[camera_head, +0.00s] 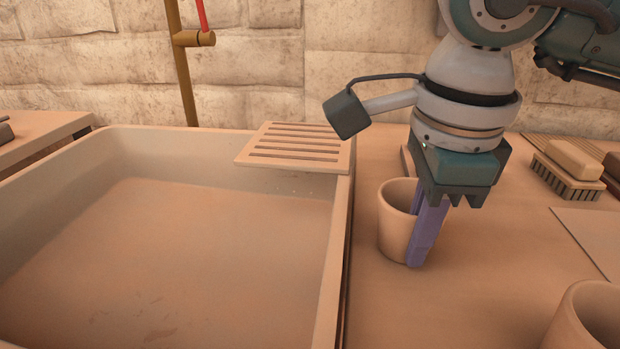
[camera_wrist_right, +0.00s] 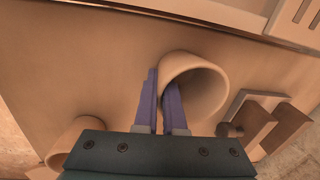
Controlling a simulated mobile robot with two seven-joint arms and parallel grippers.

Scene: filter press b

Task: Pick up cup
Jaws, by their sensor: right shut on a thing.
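A plain tan cup (camera_head: 394,222) stands upright on the counter just right of the sink; it also shows in the right wrist view (camera_wrist_right: 190,66). My right gripper (camera_head: 424,250) points down at the cup's right side. Its purple fingers (camera_wrist_right: 160,88) are shut on the cup's wall, one inside the rim and one outside. The cup's base appears at counter level; I cannot tell whether it is touching. My left gripper is not in view.
A second cup (camera_head: 582,322) stands at the front right. The large sink (camera_head: 335,250) is to the left, with a slatted rack (camera_head: 297,146) over its back corner. A brush (camera_head: 567,172) lies at the back right. The counter between the two cups is clear.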

